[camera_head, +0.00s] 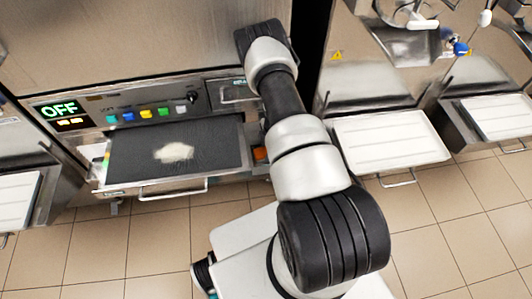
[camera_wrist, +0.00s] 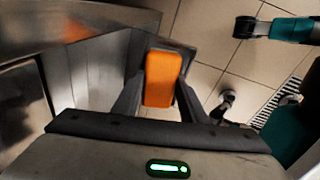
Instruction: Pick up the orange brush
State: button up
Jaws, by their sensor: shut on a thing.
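The orange brush (camera_wrist: 162,80) is between the two fingers of my gripper (camera_wrist: 160,100) in the wrist view. The fingers are shut on it, one on each side. Only its flat orange face shows; any bristles are hidden. In the head view a small orange part (camera_head: 261,154) shows just right of the dark tray, beside my arm. My gripper itself is hidden behind my arm in the head view.
A dark tray (camera_head: 125,165) with a pale patch on it juts from the freezer front, below a panel with coloured buttons (camera_head: 145,114) and a lit OFF display (camera_head: 59,110). A white tray (camera_head: 390,140) is to the right. Tiled floor lies open in front.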

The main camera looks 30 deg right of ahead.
jog(key=shift+r, duration=0.1)
jog(key=shift+r+p, duration=0.25)
jog(key=shift+p, duration=0.2)
jog(key=shift+s+r, duration=0.15)
jog(key=shift+r, duration=0.15)
notch_tip(320, 180, up, 6)
jog(key=shift+a+r+p, duration=0.1)
jog(key=shift+r+p, duration=0.1)
jog(key=shift+p, duration=0.45)
jog(key=s+a+b, duration=0.2)
jog(key=s, duration=0.7)
jog(key=s+a+b, duration=0.3)
jog(key=s, duration=0.7)
jog(key=shift+a+f, duration=0.15)
